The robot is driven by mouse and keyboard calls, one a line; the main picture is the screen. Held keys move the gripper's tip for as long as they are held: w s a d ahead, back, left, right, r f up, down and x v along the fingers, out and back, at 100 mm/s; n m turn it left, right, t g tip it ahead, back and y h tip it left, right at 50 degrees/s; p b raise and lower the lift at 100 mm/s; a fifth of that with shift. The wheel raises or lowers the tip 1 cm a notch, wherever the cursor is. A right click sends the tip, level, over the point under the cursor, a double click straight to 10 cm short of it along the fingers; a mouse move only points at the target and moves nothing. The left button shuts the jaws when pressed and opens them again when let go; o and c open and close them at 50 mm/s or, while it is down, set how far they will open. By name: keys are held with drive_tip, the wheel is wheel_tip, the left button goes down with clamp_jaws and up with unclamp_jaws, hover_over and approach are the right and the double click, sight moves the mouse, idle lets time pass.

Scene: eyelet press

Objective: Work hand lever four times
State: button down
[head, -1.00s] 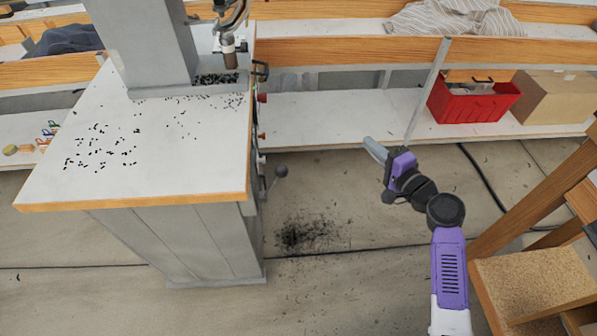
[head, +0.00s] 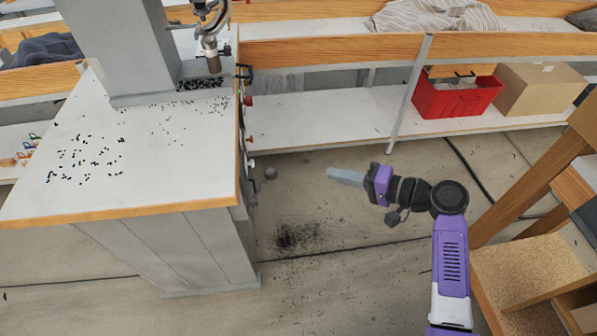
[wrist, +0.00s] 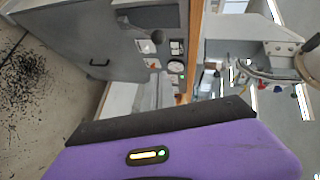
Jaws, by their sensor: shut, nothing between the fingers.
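The hand lever shows as a dark ball knob (head: 270,173) on a short arm at the right side of the eyelet press cabinet (head: 170,245). In the wrist view a dark round knob (wrist: 157,36) stands out from the cabinet side; its shaft is hard to make out. My gripper (head: 335,174) is shut and empty, its grey fingers pointing left towards the knob. A clear gap lies between fingertips and knob.
The press's white tabletop (head: 150,165) is strewn with small black bits. A wooden stand (head: 530,280) is close on my arm's right. A red crate (head: 453,97) and a cardboard box (head: 540,88) sit on the back shelf. Floor between arm and press is free.

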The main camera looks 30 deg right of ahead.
drive_tip(key=s+a+x, duration=0.1)
drive_tip(key=a+x, duration=0.1)
drive_tip(key=x, duration=1)
drive_tip(key=shift+a+f, duration=0.3)
drive_tip(key=shift+f, duration=0.1)
